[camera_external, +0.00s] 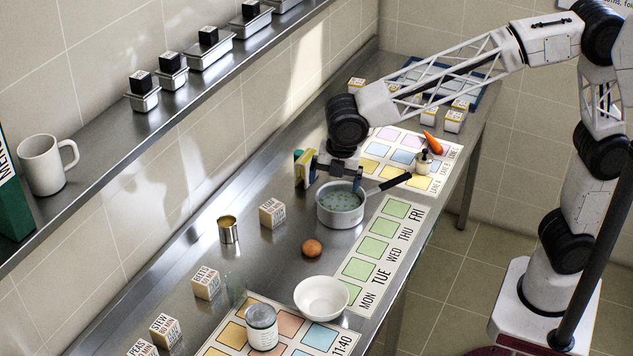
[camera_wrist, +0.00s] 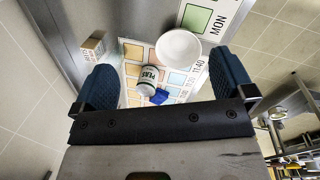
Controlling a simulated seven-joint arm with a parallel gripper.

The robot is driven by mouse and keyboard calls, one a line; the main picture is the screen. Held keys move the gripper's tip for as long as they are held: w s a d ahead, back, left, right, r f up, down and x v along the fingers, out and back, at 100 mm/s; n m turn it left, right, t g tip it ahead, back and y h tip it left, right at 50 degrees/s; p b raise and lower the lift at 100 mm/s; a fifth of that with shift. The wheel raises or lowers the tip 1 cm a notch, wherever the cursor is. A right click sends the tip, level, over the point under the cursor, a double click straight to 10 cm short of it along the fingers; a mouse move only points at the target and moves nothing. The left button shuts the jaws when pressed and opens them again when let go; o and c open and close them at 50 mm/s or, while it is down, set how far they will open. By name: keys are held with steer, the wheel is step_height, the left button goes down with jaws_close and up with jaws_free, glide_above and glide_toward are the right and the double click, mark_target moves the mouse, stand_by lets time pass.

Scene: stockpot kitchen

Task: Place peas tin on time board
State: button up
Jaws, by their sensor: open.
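The peas tin (camera_external: 262,328) is a white can with a metal top, standing upright on the time board (camera_external: 237,310) at the bottom of the external view. In the wrist view the tin (camera_wrist: 147,77) shows its PEAS label, on the coloured squares of the board (camera_wrist: 131,50) marked with times such as 11:40. My gripper (camera_external: 332,180) is well up the counter from the tin, over or beside the saucepan. Its two dark blue fingers (camera_wrist: 165,78) are wide apart, with nothing seen held between them.
A white bowl (camera_external: 321,297) stands beside the tin at the time board's edge. The saucepan (camera_external: 341,205), an egg (camera_external: 312,248), an open tin (camera_external: 228,230) and labelled blocks (camera_external: 206,283) stand around. A weekday board (camera_external: 377,262) lies along the front edge.

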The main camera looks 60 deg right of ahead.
steer(key=s+d+r+m, duration=0.1)
steer(key=s+d+m, duration=0.55)
steer(key=d, duration=0.45)
steer(key=s+d+r+m, duration=0.1)
steer(key=s+d+m, duration=0.5)
steer(key=d, duration=0.5)
steer(key=s+d+f+m, duration=0.2)
steer(key=s+d+m, duration=0.2)
steer(key=s, duration=0.5)
steer(key=s+d+f+m+t, duration=0.1)
steer(key=s+d+f+m, duration=0.2)
steer(key=s+d+m, duration=0.2)
steer(key=s+d, duration=0.2)
steer(key=s, duration=0.2)
steer(key=shift+s+d+f, duration=0.15)
steer(key=shift+s+d, duration=0.15)
steer(key=shift+s, duration=0.1)
